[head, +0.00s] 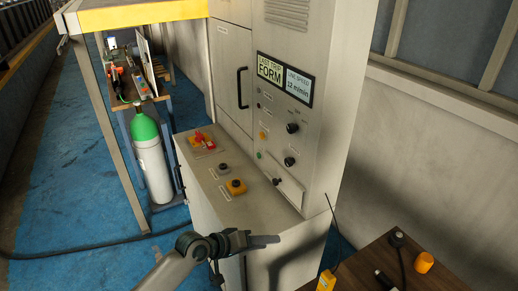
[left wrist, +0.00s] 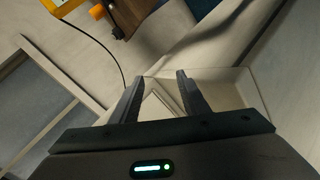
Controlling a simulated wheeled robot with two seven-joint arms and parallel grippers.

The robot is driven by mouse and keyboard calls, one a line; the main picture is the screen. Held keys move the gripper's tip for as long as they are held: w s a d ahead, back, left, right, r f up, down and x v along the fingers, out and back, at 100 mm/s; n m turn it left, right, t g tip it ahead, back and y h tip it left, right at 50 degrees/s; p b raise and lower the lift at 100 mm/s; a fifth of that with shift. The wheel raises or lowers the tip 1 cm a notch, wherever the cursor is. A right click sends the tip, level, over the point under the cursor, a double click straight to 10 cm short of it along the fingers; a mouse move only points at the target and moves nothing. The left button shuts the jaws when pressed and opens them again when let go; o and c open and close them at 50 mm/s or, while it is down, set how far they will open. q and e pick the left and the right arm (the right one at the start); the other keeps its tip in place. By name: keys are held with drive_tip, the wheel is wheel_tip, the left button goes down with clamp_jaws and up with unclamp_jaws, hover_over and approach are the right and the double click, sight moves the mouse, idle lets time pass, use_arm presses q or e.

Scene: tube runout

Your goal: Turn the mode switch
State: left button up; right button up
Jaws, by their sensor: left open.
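A grey control cabinet (head: 318,120) carries black rotary knobs on its front panel: an upper one (head: 292,128), a middle one (head: 289,161) and a lower one (head: 278,181). The labels are too small to read, so I cannot tell which is the mode switch. My left gripper (head: 268,240) is at the front edge of the console below the panel, apart from the knobs. In the left wrist view its two fingers (left wrist: 158,88) are parted with nothing held between them; pale surfaces lie behind. My right gripper is not in view.
A green-topped cylinder (head: 149,155) stands left.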

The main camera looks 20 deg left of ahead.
use_arm(q)
drive_tip(key=w+a+r+n+t+h, duration=0.1)
drive_tip(key=w+a+r+n, duration=0.1)
drive_tip(key=w+r, duration=0.5)
drive_tip(key=w+a+r+n+t+h, duration=0.2)
drive_tip(key=w+r, duration=0.1)
drive_tip(key=r, duration=0.8)
drive_tip(key=n+t, duration=0.2)
drive_tip(key=n, duration=0.1)
approach(289, 130)
drive_tip(key=shift+a+h+p, duration=0.3)
drive_tip(key=shift+p, duration=0.1)
drive_tip(key=shift+w+d, duration=0.1)
drive_tip(key=shift+x, duration=3.85)
drive_tip(key=shift+c, duration=0.5)
drive_tip(key=shift+f, duration=0.1)
drive_tip(key=c, duration=0.7)
